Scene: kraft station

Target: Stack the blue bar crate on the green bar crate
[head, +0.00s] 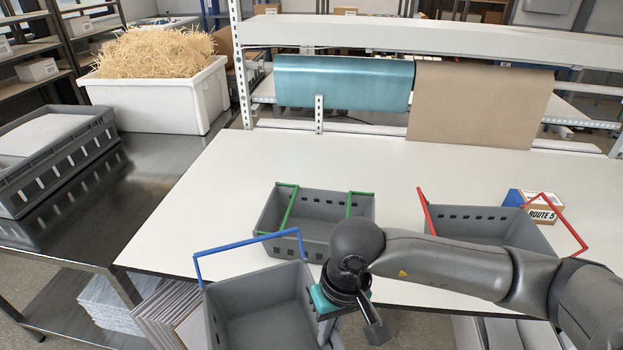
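The blue bar crate (250,299) is a grey open crate at the bottom of the head view, in front of the table's front edge. Its blue bar stands raised over its far side, its inside looks empty, and its lower part is cut off. The green bar crate (318,237) stands on the white table behind it, with two green bars lying over its top near the ends. My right gripper (352,318) is at the right wall of the blue bar crate. Its fingers are partly hidden, so its grip is unclear. My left gripper is out of view.
A grey crate with red bars (485,226) stands on the right of the white table (230,180), partly behind my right arm. A small Route 5 box (543,211) is beside it. Paper rolls (345,82) hang at the back. The table's left part is clear.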

